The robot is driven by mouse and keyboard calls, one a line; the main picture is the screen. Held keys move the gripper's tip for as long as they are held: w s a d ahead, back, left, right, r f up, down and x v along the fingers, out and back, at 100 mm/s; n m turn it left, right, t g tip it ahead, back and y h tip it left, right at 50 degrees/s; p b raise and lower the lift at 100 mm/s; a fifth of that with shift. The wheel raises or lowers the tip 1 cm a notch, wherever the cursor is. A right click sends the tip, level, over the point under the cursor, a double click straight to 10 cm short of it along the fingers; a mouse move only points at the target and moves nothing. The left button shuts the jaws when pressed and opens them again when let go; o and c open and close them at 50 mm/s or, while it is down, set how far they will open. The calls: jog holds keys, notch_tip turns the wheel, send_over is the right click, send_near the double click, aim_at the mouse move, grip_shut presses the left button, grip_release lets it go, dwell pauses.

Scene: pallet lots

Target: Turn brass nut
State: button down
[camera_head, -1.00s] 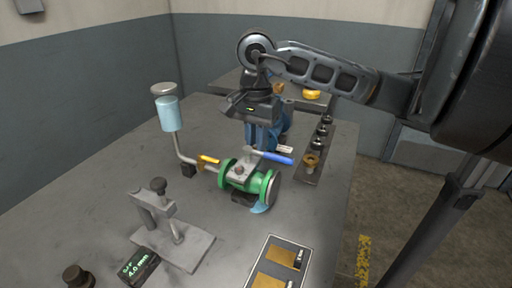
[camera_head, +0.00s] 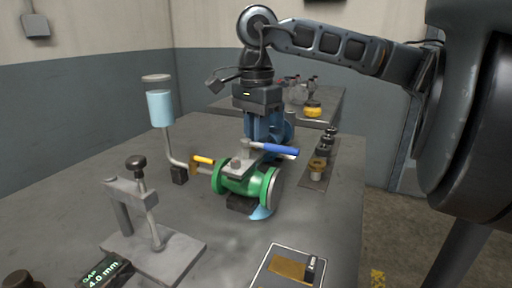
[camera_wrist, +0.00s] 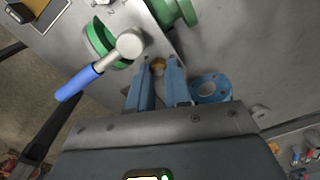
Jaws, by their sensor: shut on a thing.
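The brass nut (camera_wrist: 158,65) shows small between the tips of my gripper's two blue fingers in the wrist view. My gripper (camera_wrist: 157,70) is shut on it, and the fingers cover its sides. In the head view my gripper (camera_head: 262,128) points down just behind the green valve body (camera_head: 243,181), which hides the fingertips and the nut. The blue valve lever (camera_head: 281,150) is in front of my fingers; it also shows at left in the wrist view (camera_wrist: 77,82). I cannot tell how far the nut is turned.
A blue ring flange (camera_wrist: 211,88) lies right of my fingers. A yellow-handled tap (camera_head: 203,160) and a sight glass (camera_head: 160,107) stand left of the valve. A rail with a brass fitting (camera_head: 318,167) is at right. A clamp stand (camera_head: 153,247) is at front left.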

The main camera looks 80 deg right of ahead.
jog(key=m+b, duration=0.1)
jog(key=b, duration=0.1)
jog(key=m+b, duration=0.2)
jog(key=shift+f, duration=0.3)
jog(key=m+b, duration=0.3)
jog(key=m, duration=0.1)
jog(key=shift+a+r+b, duration=0.15)
jog(key=shift+r+b, duration=0.1)
jog(key=shift+b, duration=0.1)
jog(key=shift+r+m, duration=0.1)
jog(key=shift+m, duration=0.2)
jog(key=c, duration=1.1)
grip_release()
jog(key=shift+o, duration=0.2)
